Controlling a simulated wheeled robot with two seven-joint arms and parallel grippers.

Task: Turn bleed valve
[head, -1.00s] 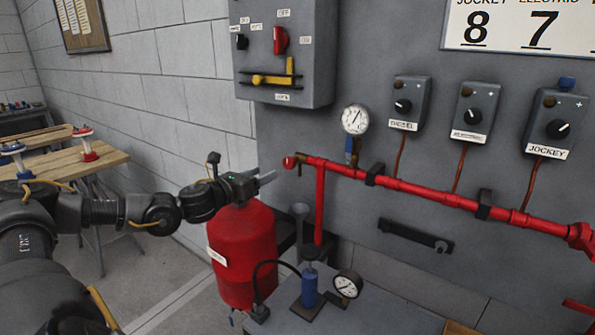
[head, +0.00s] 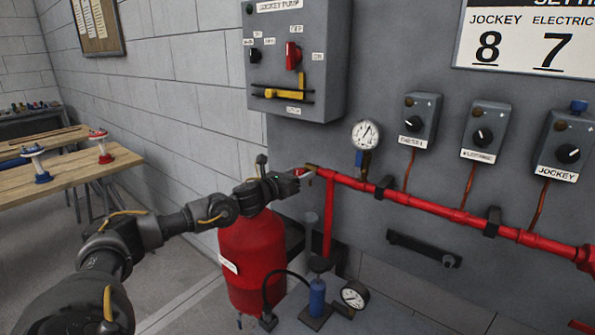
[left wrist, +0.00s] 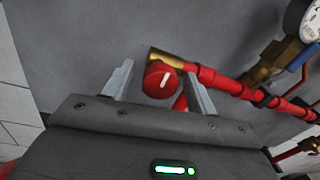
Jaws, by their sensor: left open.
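The bleed valve is a round red knob (left wrist: 161,79) with a white line on its face. It sits by a brass fitting (left wrist: 165,57) at the left end of the red pipe (head: 420,203). In the left wrist view the knob lies between the two fingers of my left gripper (left wrist: 158,72). The fingers are open, with a visible gap on each side of the knob. In the head view my left gripper (head: 304,174) reaches the pipe's end and covers much of the knob. My right gripper is not in view.
A grey control box (head: 292,60) hangs above the pipe end. A pressure gauge (head: 365,134) rises from the pipe just right of the gripper. A red tank (head: 258,262) stands below my wrist. A blue hand pump (head: 317,297) is below the pipe.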

